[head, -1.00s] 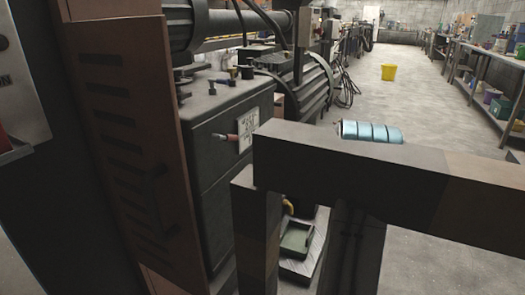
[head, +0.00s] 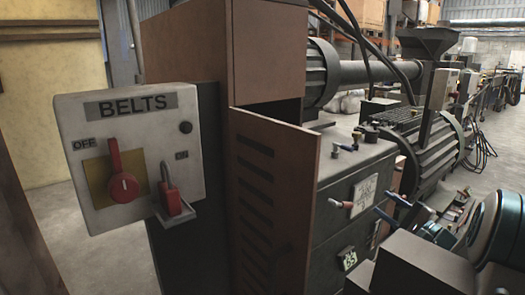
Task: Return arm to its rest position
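A dark blocky part and a dark cylinder with a teal band (head: 505,230) fill the lower right. They may be links of my arm, but I cannot tell for sure.
A grey BELTS box (head: 145,115) with a red rotary switch (head: 123,187) pointing up stands at left. A red padlock (head: 173,204) is at its lower right. A brown slatted panel (head: 265,205) and a large grey machine (head: 350,195) stand close ahead. Floor (head: 50,235) shows at left.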

